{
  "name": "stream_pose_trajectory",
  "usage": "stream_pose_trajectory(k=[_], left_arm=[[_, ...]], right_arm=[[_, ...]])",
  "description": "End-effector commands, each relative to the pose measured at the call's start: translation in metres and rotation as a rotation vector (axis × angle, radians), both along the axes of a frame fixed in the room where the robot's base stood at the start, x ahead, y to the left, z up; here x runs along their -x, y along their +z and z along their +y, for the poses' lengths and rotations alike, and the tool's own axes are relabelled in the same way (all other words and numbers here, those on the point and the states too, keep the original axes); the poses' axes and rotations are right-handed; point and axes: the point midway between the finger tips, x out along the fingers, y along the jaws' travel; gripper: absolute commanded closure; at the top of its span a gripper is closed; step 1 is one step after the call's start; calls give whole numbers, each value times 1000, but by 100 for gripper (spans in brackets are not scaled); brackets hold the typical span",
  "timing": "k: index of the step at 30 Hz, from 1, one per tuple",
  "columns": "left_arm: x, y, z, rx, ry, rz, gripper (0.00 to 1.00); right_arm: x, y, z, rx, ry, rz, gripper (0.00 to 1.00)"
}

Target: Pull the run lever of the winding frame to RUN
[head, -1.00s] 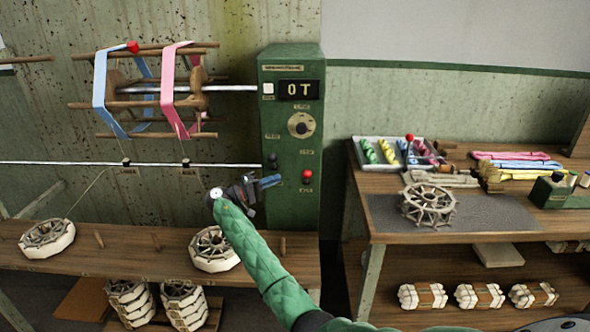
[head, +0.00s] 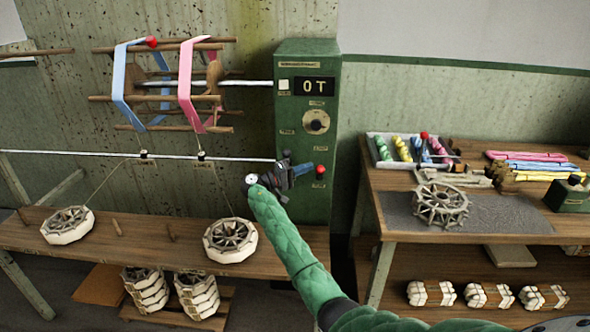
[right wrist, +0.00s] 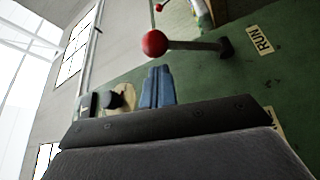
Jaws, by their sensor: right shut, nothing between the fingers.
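The winding frame's green control box (head: 305,205) stands against the wall. The run lever has a red ball knob (head: 320,170) on the box's lower right front. In the right wrist view the red ball (right wrist: 154,43) and its rod show beyond my fingers, with a RUN plate (right wrist: 260,40) beside the rod's base. My right gripper (head: 306,168) is shut and empty, its blue fingertips just left of the knob. In the right wrist view the fingertips (right wrist: 158,72) are together, apart from the ball in the picture. My left gripper is out of view.
The reel with blue (head: 120,85) and pink (head: 186,85) skeins is left of the box. A low bench (head: 130,232) with white-rimmed bobbins (head: 230,240) lies below. A wooden worktable (head: 480,238) with a tray stands right. Space in front of the box is clear except for my arm.

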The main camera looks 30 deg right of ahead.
Motion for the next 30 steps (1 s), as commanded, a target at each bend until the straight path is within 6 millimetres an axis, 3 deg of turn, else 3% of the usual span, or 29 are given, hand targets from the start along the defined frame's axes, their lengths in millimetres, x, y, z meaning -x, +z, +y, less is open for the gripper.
stream_pose_trajectory(k=[9,30], left_arm=[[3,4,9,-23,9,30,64],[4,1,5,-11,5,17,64]], right_arm=[[3,4,-28,1,-1,0,100],[3,0,-38,11,0,-18,100]])
